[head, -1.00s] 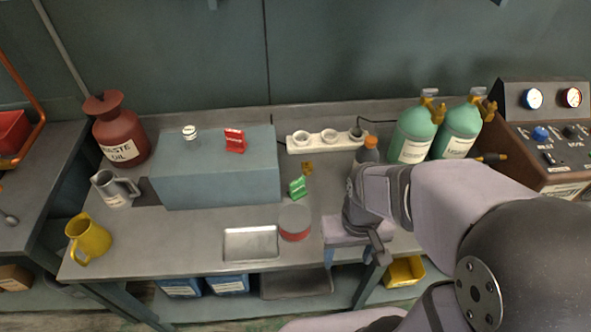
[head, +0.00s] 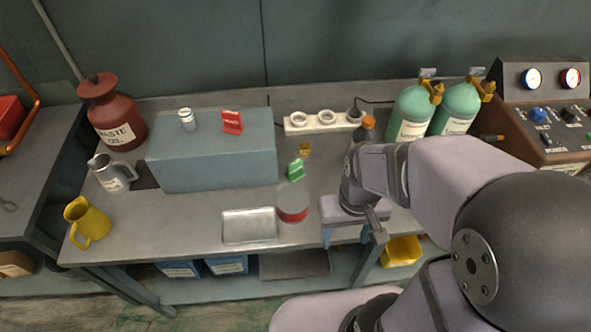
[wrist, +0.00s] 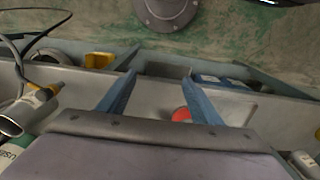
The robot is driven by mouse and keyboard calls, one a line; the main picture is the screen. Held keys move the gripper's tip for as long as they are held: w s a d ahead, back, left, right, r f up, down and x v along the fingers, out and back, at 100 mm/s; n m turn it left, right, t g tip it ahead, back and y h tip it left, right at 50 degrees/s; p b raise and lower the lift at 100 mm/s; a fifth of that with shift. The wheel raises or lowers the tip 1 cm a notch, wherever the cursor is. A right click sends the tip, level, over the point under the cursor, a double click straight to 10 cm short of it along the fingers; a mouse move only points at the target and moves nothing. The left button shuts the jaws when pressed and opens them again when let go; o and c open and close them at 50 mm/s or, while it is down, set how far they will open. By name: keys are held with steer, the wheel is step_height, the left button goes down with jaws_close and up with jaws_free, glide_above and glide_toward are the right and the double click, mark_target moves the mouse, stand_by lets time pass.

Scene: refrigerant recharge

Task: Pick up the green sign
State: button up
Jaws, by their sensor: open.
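The small green sign (head: 295,169) stands upright on the grey workbench, just right of the blue-grey box and behind the red-sided round tin (head: 292,208). My gripper (head: 345,239) is at the bench's front edge, to the right of and nearer than the sign, clearly apart from it. Its two blue fingers are spread with nothing between them. In the wrist view my gripper (wrist: 160,78) is also open, over the bench's front edge and the floor. The green sign does not show in the wrist view.
A red sign (head: 232,122) stands on the blue-grey box (head: 215,175). A small yellow-brown object (head: 305,150) lies behind the green sign. A metal tray (head: 249,226) lies left of the tin. An orange-capped bottle (head: 367,128) and green cylinders (head: 411,113) stand right.

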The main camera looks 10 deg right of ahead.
steer(key=shift+c, duration=1.2)
